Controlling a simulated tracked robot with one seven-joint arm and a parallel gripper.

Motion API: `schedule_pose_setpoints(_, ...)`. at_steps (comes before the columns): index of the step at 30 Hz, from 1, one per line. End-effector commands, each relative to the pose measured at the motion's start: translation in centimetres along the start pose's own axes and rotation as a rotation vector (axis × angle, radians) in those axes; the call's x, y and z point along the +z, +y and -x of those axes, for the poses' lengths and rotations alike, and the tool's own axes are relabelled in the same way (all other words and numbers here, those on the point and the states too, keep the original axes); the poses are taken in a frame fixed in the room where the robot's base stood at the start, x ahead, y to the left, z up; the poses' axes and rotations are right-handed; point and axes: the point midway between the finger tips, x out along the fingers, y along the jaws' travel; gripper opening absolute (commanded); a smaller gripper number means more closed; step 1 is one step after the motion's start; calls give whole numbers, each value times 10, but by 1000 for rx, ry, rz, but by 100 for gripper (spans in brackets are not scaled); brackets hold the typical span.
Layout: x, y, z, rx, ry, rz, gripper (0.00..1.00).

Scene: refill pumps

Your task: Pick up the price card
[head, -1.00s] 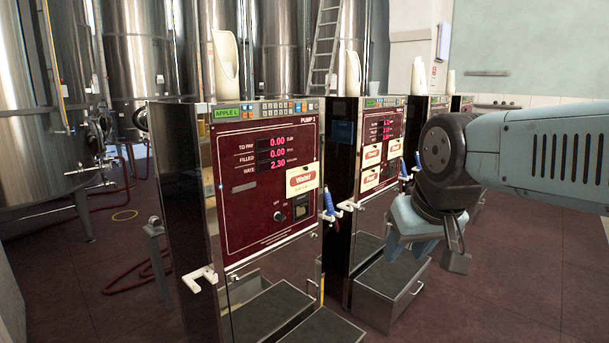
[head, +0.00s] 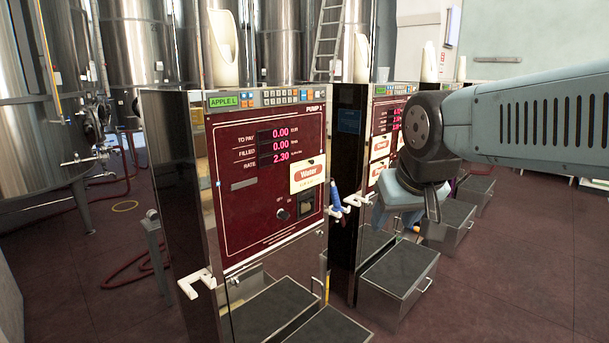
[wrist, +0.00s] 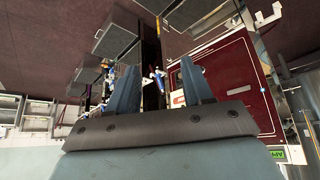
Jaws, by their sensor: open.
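A cream price card with a red "Water" label (head: 307,175) is on the dark red front panel of pump 1, right of the middle. Two similar cards, an upper one (head: 380,147) and a lower one (head: 376,172), are on the second pump's panel behind. My gripper (head: 400,222) hangs to the right of the Water card, apart from it, in front of the second pump. In the wrist view my gripper (wrist: 160,88) shows two spread fingers with nothing held. There the red panel lies behind the right finger, which seems to hide most of the card.
Pump 1 (head: 262,135) has a blue nozzle (head: 335,199) and white hooks (head: 196,283) sticking out. Dark step boxes (head: 398,270) stand at the pumps' feet. Steel tanks (head: 38,110) fill the back left. The floor at the front right (head: 500,300) is clear.

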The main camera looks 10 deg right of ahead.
Motion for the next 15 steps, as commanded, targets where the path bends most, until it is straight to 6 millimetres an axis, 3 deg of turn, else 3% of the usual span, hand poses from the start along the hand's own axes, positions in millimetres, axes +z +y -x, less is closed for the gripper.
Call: schedule_pose_setpoints(15,-212,53,-73,123,410,-28,50)
